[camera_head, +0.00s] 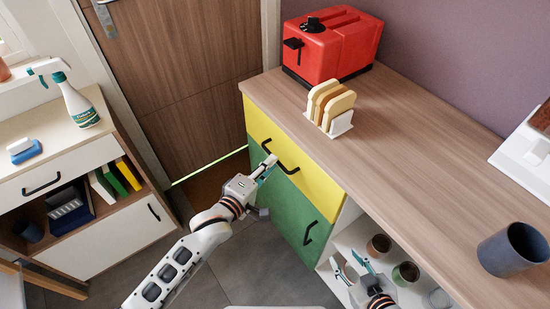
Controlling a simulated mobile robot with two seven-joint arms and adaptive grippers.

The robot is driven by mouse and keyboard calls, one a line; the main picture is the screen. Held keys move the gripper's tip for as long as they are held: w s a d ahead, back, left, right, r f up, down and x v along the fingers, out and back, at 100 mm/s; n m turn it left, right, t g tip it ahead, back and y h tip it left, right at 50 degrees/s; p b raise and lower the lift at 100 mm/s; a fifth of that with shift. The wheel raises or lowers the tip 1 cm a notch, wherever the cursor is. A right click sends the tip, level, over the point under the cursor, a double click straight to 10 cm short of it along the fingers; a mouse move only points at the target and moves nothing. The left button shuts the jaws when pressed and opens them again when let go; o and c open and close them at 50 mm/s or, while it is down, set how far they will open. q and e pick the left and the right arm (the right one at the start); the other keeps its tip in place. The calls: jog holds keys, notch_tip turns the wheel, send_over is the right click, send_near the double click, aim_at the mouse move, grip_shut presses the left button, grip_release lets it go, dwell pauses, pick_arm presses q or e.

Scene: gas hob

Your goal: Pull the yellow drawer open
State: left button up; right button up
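The yellow drawer (315,181) is at the top of the counter cabinet, and its front looks flush, so it appears shut. Its black bar handle (287,167) runs along the front. My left gripper (268,164) is at the handle, its fingertips overlapping the handle's left half in the picture. I cannot tell whether the fingers touch it or are closed on it. My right gripper (355,268) is low at the bottom, in front of the open shelves, with its two fingers apart and nothing between them.
A green door (280,210) with a black handle lies under the drawer. The wooden counter (420,150) above holds a red toaster (332,45), a toast rack (331,107) and a dark cup (513,250). Shelves with cups are at lower right. A white cabinet (110,235) stands at left.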

pick_arm(q)
jog(key=x, duration=0.3)
jog(key=shift+w+d+f, duration=0.1)
jog(key=shift+w+d, duration=0.05)
jog(key=shift+w, duration=0.05)
pick_arm(e)
jog(key=shift+w+r, duration=0.2)
jog(key=shift+w, duration=0.3)
pick_arm(q)
grip_shut()
